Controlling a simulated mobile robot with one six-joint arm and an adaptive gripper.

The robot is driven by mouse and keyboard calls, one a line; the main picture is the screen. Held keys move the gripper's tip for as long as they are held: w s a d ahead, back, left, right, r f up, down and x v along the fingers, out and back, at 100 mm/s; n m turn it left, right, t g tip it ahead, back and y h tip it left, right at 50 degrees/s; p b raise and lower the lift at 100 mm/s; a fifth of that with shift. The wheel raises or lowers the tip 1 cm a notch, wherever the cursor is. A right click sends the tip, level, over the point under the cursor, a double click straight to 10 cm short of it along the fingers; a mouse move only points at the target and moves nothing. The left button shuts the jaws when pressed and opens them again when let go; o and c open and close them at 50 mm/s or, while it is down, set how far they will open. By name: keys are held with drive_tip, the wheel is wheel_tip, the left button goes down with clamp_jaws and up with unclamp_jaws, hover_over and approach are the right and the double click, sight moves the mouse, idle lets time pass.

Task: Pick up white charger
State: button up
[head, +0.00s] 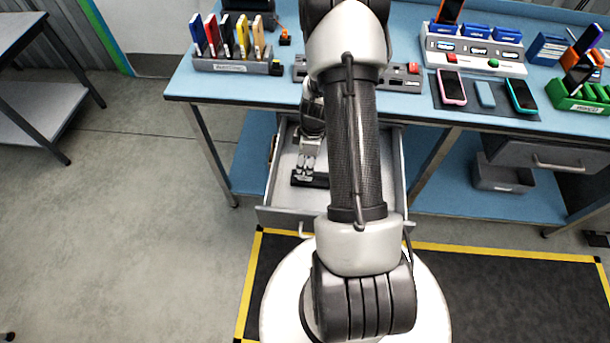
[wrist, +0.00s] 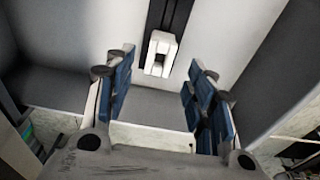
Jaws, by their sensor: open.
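The white charger (wrist: 158,58) is a small white block in the wrist view, at upper middle. It lies in the open drawer (head: 285,215) against a dark strip (wrist: 170,16). My gripper (wrist: 160,96) is open, with blue pads on both fingers, and nothing is between them. The charger shows beyond the fingertips, roughly centred between them, and looks apart from both. In the head view my gripper (head: 308,168) is down inside the drawer. I cannot make out the charger clearly there.
The drawer walls (wrist: 283,70) stand close on both sides of my gripper. A grey bin (head: 503,180) sits on the lower shelf.

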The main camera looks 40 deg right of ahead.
drive_tip(key=shift+w+f+b, duration=0.1)
drive_tip(key=shift+f+b, duration=0.95)
drive_tip(key=shift+f, duration=1.75)
drive_tip(key=shift+r, duration=0.1)
drive_tip(key=shift+c, duration=0.2)
drive_tip(key=c, duration=1.1)
drive_tip(key=shift+c, duration=0.2)
wheel_tip(320, 180, up, 20)
drive_tip(key=p, duration=0.6)
drive_tip(key=shift+r+p, duration=0.5)
drive_tip(key=shift+r, duration=0.25)
drive_tip(key=shift+r+p, duration=1)
drive_tip(key=shift+r, duration=0.5)
